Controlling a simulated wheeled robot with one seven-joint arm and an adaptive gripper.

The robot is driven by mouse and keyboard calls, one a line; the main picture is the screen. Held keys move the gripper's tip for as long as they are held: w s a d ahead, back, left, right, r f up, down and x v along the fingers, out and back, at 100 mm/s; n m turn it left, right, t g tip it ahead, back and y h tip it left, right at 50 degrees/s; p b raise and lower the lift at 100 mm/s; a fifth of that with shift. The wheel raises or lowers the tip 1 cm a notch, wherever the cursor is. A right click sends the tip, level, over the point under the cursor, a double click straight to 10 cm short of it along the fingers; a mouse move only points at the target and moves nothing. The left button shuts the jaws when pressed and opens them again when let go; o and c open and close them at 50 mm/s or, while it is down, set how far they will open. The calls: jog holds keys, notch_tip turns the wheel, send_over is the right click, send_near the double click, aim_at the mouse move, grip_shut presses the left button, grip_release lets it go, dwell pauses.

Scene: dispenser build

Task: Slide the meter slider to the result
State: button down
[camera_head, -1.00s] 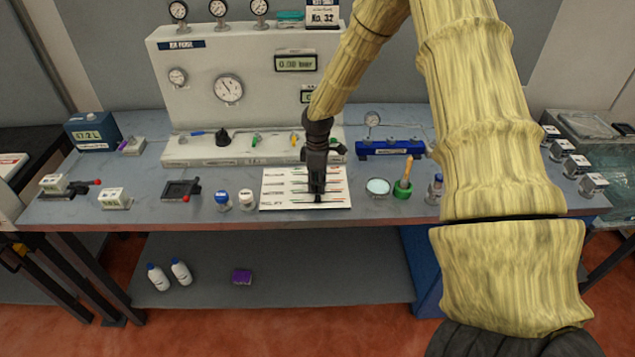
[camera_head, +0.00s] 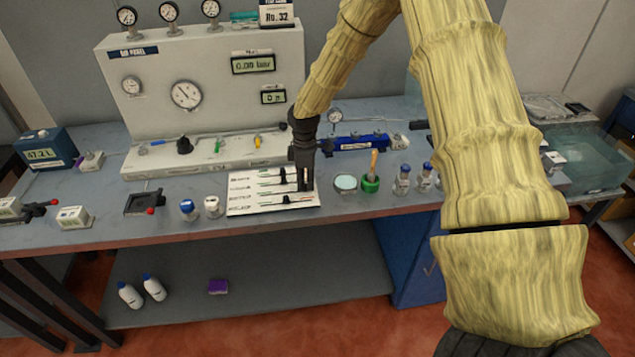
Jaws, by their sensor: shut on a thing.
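The white slider board (camera_head: 240,205) lies flat near the table's front edge, with several labelled rows of thin tracks and dark knobs. One knob (camera_head: 286,199) shows on the front row, right of the middle; another knob (camera_head: 283,176) shows further back. My gripper (camera_head: 305,187) points down over the right part of the board, shut on a small slider knob. The fingers hide this knob, and I cannot tell for certain which row it is on. The row labels are too small to read.
A white panel (camera_head: 140,75) with gauges and displays stands behind; one display (camera_head: 253,63) reads 0.00 bar.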

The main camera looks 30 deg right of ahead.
jog(key=shift+d+r, duration=0.1)
jog(key=shift+d, duration=0.05)
jog(key=c, duration=1.8)
grip_release()
jog(key=shift+o, duration=0.7)
jog(key=shift+d, duration=0.2)
jog(key=shift+a, duration=0.1)
jog(key=shift+a+r, duration=0.1)
jog(key=shift+r, duration=0.35)
notch_tip(320, 180, up, 11)
jog(key=shift+w+d, duration=0.15)
jog(key=shift+d, duration=0.15)
